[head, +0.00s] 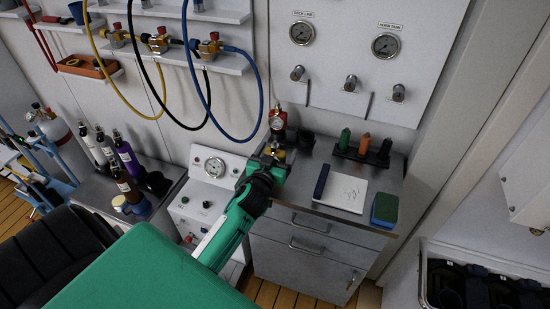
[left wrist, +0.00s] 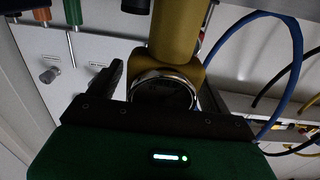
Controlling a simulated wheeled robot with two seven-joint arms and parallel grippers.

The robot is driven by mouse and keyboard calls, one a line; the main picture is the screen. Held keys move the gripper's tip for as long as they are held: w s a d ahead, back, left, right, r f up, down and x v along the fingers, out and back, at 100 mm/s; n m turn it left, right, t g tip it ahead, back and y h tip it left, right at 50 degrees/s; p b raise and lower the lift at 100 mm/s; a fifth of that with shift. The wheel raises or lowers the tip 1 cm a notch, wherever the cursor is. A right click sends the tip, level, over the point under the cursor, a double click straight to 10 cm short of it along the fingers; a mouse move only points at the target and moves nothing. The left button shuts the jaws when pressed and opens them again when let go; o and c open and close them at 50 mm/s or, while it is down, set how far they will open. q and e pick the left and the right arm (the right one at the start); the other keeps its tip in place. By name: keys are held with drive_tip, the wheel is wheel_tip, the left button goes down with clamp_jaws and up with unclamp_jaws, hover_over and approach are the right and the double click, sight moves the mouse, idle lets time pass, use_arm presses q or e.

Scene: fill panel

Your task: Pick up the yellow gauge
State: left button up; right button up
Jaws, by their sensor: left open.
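The yellow gauge (head: 278,154) is at the back left of the grey cabinet top, partly hidden by my left gripper in the head view. In the left wrist view the yellow gauge (left wrist: 174,38) is close in front of the gripper, with its chrome-rimmed round part towards the camera. My left gripper (head: 266,165), on a green and black arm, is open right at the gauge. One dark finger shows left of the gauge in the left wrist view. I cannot tell whether the jaws touch it. My right gripper is not in view.
A red gauge (head: 278,121) stands just behind. A rack of coloured plugs (head: 363,149), a white notepad (head: 343,190) and a green-blue sponge (head: 384,209) are to the right on the cabinet. Hoses (head: 252,105) hang from the wall. A white gauge box (head: 212,185) is at the left.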

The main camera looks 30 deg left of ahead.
use_arm(q)
drive_tip(key=shift+w, duration=0.1)
drive_tip(key=c, duration=1.4)
drive_tip(key=shift+o, duration=0.2)
drive_tip(key=shift+r, duration=0.1)
